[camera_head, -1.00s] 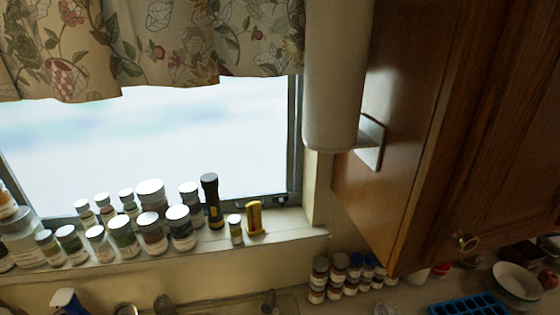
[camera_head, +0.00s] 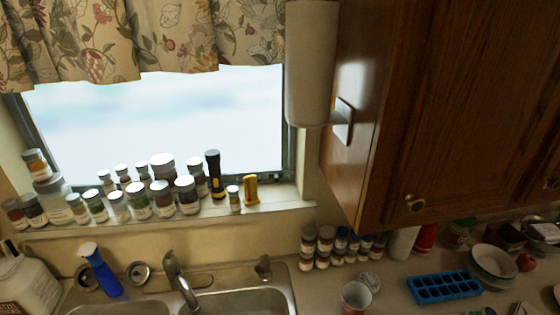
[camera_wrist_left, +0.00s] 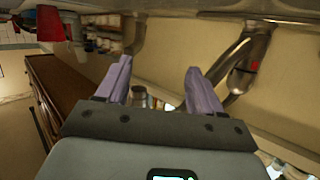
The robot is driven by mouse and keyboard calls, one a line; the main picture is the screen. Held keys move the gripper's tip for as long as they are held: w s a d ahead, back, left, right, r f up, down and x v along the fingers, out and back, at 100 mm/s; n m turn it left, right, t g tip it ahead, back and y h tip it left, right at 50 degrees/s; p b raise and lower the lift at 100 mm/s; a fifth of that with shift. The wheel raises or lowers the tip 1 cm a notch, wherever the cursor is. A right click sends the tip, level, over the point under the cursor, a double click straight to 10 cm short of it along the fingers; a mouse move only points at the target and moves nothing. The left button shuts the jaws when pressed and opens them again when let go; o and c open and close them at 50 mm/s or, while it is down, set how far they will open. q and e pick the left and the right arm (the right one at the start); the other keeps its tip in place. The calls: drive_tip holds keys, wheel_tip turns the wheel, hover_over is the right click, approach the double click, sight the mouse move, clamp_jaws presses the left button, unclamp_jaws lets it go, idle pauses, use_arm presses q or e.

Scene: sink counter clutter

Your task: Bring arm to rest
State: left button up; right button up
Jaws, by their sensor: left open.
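My left gripper (camera_wrist_left: 157,85) shows in the left wrist view, with its two purple fingers apart and nothing between them. A metal faucet (camera_wrist_left: 240,65) is beyond the fingers to the right in that view. Neither arm shows in the head view, and my right gripper is in no view. In the head view, the faucet (camera_head: 180,280) stands at the sink (camera_head: 245,302) along the bottom edge.
Several jars (camera_head: 140,200) and a black flashlight (camera_head: 214,175) line the windowsill. A blue spray bottle (camera_head: 100,270) stands by the sink. A blue ice tray (camera_head: 443,287), a cup (camera_head: 355,298) and bowls (camera_head: 494,264) are on the right counter. A wooden cabinet (camera_head: 450,110) hangs above.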

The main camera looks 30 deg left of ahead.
use_arm(q)
drive_tip(key=s+d+r+g+y+p, duration=0.1)
drive_tip(key=d+r+g+y+p, duration=0.15)
drive_tip(key=d+g, duration=0.75)
drive_tip(key=s+d+r+g+h+p, duration=0.1)
drive_tip(key=s+d+r+p, duration=0.2)
drive_tip(key=d, duration=0.4)
drive_tip(key=s+d+r+h, duration=0.1)
drive_tip(key=s+d+r, duration=0.35)
drive_tip(key=d, duration=0.25)
wheel_tip(320, 180, down, 10)
drive_tip(key=s+b, duration=0.1)
drive_tip(key=b, duration=0.9)
drive_tip(key=shift+s+f, duration=0.2)
drive_tip(key=shift+a+y, duration=0.1)
drive_tip(key=shift+y, duration=0.15)
drive_tip(key=shift+c, duration=0.2)
